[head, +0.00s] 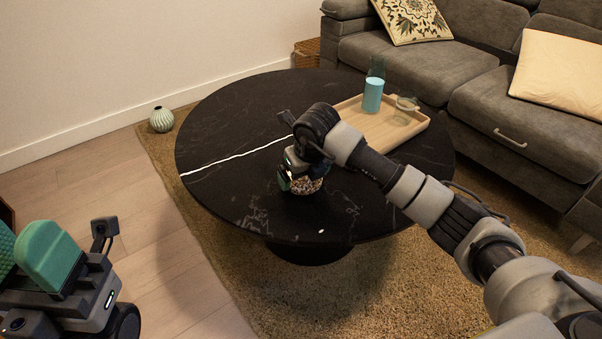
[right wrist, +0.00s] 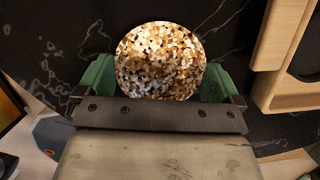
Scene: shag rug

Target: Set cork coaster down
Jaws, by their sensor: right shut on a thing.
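The cork coaster (right wrist: 160,58) is a round disc with a speckled brown, tan and white face. In the right wrist view it sits between the two green fingers of my right gripper (right wrist: 162,80), which is shut on it. In the head view my right gripper (head: 301,184) is low over the front middle of the round black table (head: 235,120), with the coaster (head: 307,186) partly hidden by it. I cannot tell whether the coaster touches the tabletop. My left gripper (head: 38,255) is at the lower left, away from the table; its finger gap is unclear.
A wooden tray (head: 418,123) on the table's right holds a teal cup (head: 373,95) and a clear glass (head: 405,105). The table's left side is clear. A grey sofa (head: 520,105) stands at right, and a ribbed vase (head: 161,119) stands at left.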

